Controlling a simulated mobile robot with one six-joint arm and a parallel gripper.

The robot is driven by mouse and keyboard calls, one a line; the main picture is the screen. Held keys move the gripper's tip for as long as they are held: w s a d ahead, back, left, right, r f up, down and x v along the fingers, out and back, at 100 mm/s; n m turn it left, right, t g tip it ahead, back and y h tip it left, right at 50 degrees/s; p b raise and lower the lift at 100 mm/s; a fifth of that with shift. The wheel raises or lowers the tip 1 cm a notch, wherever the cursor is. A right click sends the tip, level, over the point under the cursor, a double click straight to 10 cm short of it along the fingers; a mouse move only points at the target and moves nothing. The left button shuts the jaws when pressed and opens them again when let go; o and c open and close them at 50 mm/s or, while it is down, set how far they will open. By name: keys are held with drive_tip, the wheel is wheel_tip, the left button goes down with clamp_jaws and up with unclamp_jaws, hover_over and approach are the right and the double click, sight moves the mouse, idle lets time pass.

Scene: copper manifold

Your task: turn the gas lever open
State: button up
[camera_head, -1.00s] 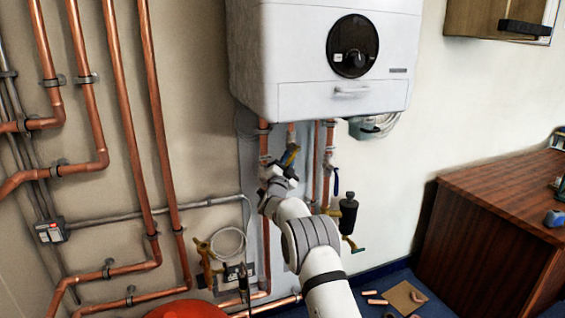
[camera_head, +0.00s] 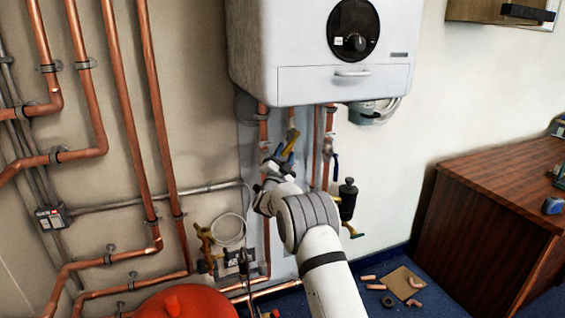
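A yellow lever (camera_head: 292,142), which looks like the gas lever, sits on a valve on the copper pipes under the white boiler (camera_head: 310,60). It is tilted. My gripper (camera_head: 281,154) is just below and to the left of it, pointing up at the pipes. The fingers are small and dark here, and I cannot tell whether they touch the lever or how far apart they are. My wrist hides part of the pipes behind it.
A black cylindrical fitting (camera_head: 348,199) hangs right of my arm. Brass valves (camera_head: 205,243) and a looped white hose are at lower left. A red vessel (camera_head: 185,303) stands below. A wooden cabinet (camera_head: 490,225) is at right. Copper offcuts lie on the blue floor.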

sight(286, 151)
drive_tip(key=shift+v, duration=1.95)
drive_tip(key=shift+c, duration=0.5)
